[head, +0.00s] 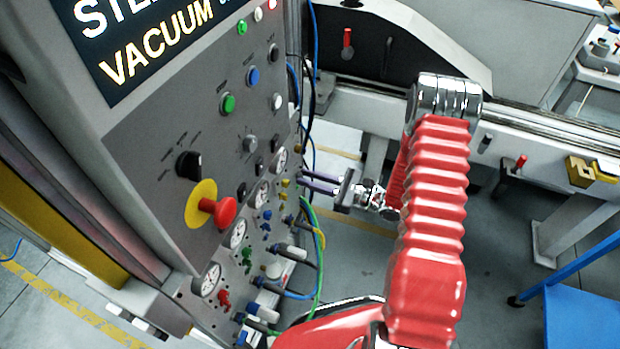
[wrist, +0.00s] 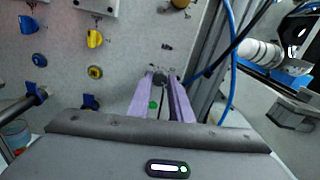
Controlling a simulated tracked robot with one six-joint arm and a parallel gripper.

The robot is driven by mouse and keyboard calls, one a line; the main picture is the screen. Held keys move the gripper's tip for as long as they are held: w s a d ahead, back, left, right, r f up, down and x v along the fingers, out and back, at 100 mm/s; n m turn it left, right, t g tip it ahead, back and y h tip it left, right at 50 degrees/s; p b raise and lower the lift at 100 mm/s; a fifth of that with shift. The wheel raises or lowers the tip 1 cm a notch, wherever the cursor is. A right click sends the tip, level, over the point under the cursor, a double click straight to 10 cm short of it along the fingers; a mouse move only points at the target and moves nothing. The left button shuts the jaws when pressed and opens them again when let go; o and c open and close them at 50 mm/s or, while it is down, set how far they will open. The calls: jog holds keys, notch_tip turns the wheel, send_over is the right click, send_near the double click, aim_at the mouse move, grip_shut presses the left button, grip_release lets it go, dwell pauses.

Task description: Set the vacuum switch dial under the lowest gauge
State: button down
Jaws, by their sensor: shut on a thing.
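My gripper (head: 302,176) reaches the right edge of the grey control panel (head: 150,150) in the head view. In the wrist view its two purple fingers (wrist: 161,80) are shut on a small dark grey knob (wrist: 160,77) that stands out from the panel face. The knob's pointer or mark cannot be made out, and the head view does not show it clearly. A row of round white gauges runs down the panel's edge; the lowest gauge (head: 208,279) in the head view is at the near left, and the gauge (head: 280,159) nearest my gripper is at the far end.
Yellow knobs (wrist: 95,38) and blue knobs (wrist: 40,59) sit left of my fingers. A red mushroom button (head: 220,211) on a yellow disc sticks out of the panel. Hoses and cables (head: 310,265) hang along the panel's edge. A machine bench (head: 540,130) stands behind at the right.

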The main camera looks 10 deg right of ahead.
jog(key=shift+a+n, duration=0.2)
jog(key=shift+n, duration=0.3)
jog(key=shift+s+f+n, duration=0.1)
jog(key=shift+f+n, duration=0.05)
jog(key=shift+n, duration=4.35)
jog(key=shift+f+n, duration=0.1)
jog(key=shift+n, duration=4.4)
jog(key=shift+s+f+n, duration=0.1)
jog(key=shift+f+n, duration=0.05)
jog(key=shift+n, duration=4.35)
jog(key=c, duration=1.9)
grip_release()
jog(key=o, duration=0.3)
jog(key=shift+w+r, duration=0.15)
